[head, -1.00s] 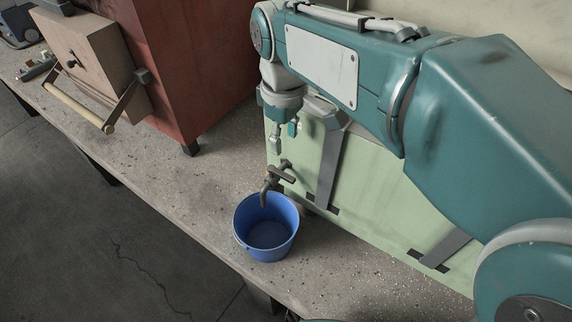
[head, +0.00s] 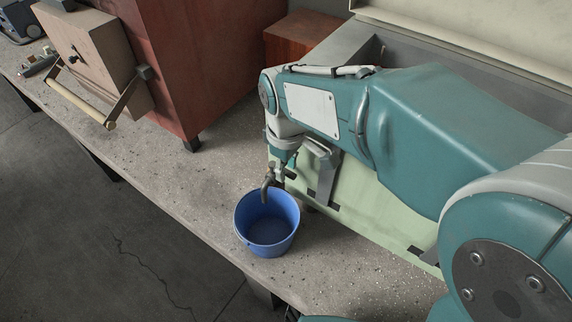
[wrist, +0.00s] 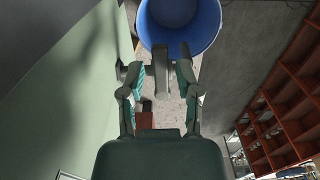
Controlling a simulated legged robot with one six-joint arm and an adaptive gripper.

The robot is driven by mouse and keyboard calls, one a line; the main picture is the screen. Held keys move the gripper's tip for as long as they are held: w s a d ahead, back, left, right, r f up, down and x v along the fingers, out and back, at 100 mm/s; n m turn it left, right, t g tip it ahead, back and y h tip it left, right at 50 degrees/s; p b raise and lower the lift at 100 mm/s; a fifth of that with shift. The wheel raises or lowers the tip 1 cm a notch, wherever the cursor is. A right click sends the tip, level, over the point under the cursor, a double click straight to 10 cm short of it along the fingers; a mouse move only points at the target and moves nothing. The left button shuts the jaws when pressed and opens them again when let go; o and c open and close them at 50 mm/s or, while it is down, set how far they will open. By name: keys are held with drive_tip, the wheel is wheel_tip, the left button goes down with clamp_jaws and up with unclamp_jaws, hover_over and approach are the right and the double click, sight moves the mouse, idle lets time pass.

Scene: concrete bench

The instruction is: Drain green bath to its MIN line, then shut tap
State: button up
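The pale green bath (head: 375,205) stands on the bench, partly behind my arm. I cannot make out a MIN line or the liquid level. The tap (head: 267,184) sticks out of its near left end, its spout over a blue bucket (head: 268,242). I see no clear water stream. My gripper (head: 282,168) is at the tap, pointing down, its fingers partly hidden. In the wrist view, my gripper (wrist: 162,76) has its fingers apart, on either side of the tap (wrist: 160,84). I cannot tell whether they touch it. The bucket (wrist: 180,12) is beyond.
The concrete bench (head: 190,200) is bare in front of the cabinet. The bucket stands near its front edge.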

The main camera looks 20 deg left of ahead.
clamp_jaws()
drive_tip(key=shift+s, duration=0.1)
drive_tip(key=shift+s+a+f+m, duration=0.1)
drive_tip(key=shift+s+a+m, duration=0.2)
drive_tip(key=shift+m, duration=1)
drive_tip(key=shift+s+a+r+m, duration=0.15)
drive_tip(key=shift+s+m, duration=0.2)
drive_tip(key=shift+m, duration=0.95)
drive_tip(key=shift+s+a+f+m, duration=0.15)
drive_tip(key=shift+s+a+m, duration=0.15)
drive_tip(key=shift+m, duration=1)
drive_tip(key=o, duration=0.5)
unclamp_jaws()
